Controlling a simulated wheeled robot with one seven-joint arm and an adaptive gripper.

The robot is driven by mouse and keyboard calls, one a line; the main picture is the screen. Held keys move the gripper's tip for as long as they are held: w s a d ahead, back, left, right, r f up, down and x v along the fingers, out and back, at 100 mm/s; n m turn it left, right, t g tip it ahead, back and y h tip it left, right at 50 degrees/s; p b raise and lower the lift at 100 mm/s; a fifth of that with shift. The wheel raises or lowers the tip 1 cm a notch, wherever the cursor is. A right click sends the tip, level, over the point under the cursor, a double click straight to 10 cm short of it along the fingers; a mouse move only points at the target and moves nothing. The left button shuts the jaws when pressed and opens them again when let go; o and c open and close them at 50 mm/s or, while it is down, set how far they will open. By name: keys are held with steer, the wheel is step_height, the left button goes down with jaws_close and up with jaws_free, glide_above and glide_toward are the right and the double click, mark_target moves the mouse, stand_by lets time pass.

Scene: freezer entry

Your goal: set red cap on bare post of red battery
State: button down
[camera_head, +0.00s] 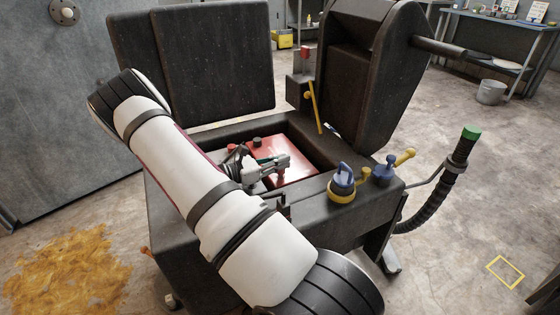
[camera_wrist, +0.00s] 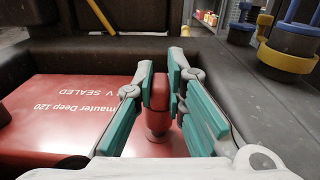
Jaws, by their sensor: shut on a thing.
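The red battery (camera_head: 302,158) lies in the open bay of the dark machine. Its red top with white lettering (camera_wrist: 60,108) fills the left of the wrist view. My gripper (camera_head: 283,164) is over the right part of the battery. In the wrist view my gripper (camera_wrist: 160,84), with teal pads, is shut on the red cap (camera_wrist: 157,93), which is upright between the fingers. The cap's wider lower end is at or just above the battery top. I cannot tell whether it touches, and any post under it is hidden. A dark cap (camera_head: 257,142) stands at the battery's far-left corner.
On the right rim stand a blue and yellow fitting (camera_head: 342,184) and a second one (camera_head: 384,170). A yellow rod (camera_head: 315,107) leans at the back. A hose with a green end (camera_head: 468,140) rises at the right.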

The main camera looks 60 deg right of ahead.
steer(key=shift+r+p, duration=0.3)
steer(key=shift+r, duration=0.2)
steer(key=c, duration=1.6)
jaws_free()
steer(key=shift+o, duration=0.2)
steer(key=v, duration=1.2)
